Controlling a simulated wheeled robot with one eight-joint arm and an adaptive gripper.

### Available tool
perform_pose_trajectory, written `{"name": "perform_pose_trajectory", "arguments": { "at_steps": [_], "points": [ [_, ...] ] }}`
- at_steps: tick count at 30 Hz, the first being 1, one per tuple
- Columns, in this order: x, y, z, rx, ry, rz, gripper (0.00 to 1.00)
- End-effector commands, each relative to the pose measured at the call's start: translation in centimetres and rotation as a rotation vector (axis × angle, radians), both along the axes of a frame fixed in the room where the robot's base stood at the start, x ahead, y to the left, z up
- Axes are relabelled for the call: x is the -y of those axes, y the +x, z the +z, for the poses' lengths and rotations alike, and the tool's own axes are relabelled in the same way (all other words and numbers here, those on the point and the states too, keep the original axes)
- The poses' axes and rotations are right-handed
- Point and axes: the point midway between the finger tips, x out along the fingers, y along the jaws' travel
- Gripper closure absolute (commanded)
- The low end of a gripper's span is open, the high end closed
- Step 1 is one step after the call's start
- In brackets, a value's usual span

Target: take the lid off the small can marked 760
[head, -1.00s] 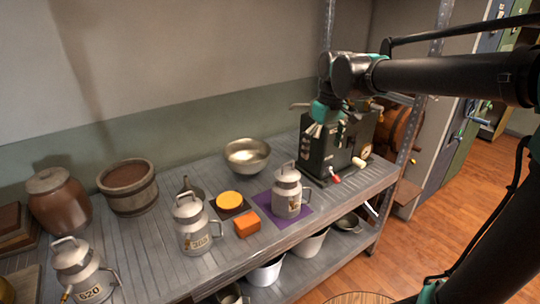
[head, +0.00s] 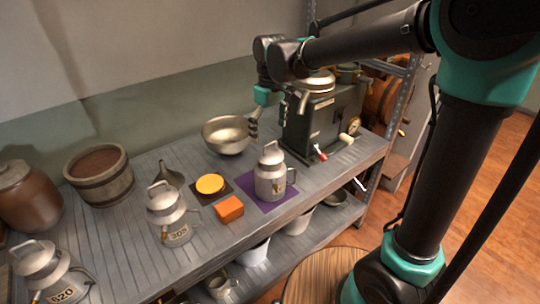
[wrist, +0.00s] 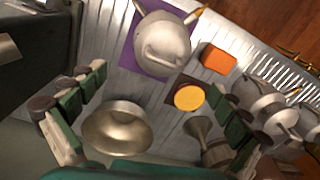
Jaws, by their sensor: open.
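A small grey can (head: 270,182) with a handled lid stands upright on a purple mat (head: 247,190); its label is too small to read. Its lid (head: 271,156) is on, and the wrist view shows the can from above (wrist: 163,44). A second lidded can (head: 172,222) stands left of it, its number unclear. A third (head: 50,277), at the far left, has a number that looks like 520 or 620. My gripper (head: 277,117) is open and empty, above the shelf near the metal bowl, behind the can on the mat. Its fingers spread wide in the wrist view (wrist: 160,80).
The metal bowl (head: 226,137) stands behind the mat. An orange block (head: 229,209) and a yellow disc (head: 210,184) on a dark square lie left of the mat. A funnel (head: 171,175), wooden tub (head: 101,178) and brown jar (head: 27,200) stand further left. A dark machine (head: 325,125) stands right.

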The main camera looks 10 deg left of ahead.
Motion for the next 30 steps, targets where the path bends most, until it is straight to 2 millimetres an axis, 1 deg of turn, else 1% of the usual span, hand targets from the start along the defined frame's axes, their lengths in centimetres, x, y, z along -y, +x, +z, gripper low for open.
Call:
{"name": "perform_pose_trajectory", "arguments": {
  "at_steps": [2,8,15,18,21,27,30],
  "points": [
    [0.0,0.0,-0.9,0.0,0.0,0.0,0.0],
    [0.0,-0.1,-2.0,0.0,0.0,0.0,0.0],
    [0.1,-0.6,-5.2,0.0,0.0,0.0,0.0],
    [0.1,-0.6,-6.2,0.0,0.0,0.0,0.0],
    [0.1,-0.7,-6.6,0.0,0.0,0.0,0.0],
    [0.1,-0.7,-6.6,0.0,0.0,0.0,0.0],
    [0.1,-0.7,-6.6,0.0,0.0,0.0,0.12]
  ]
}}
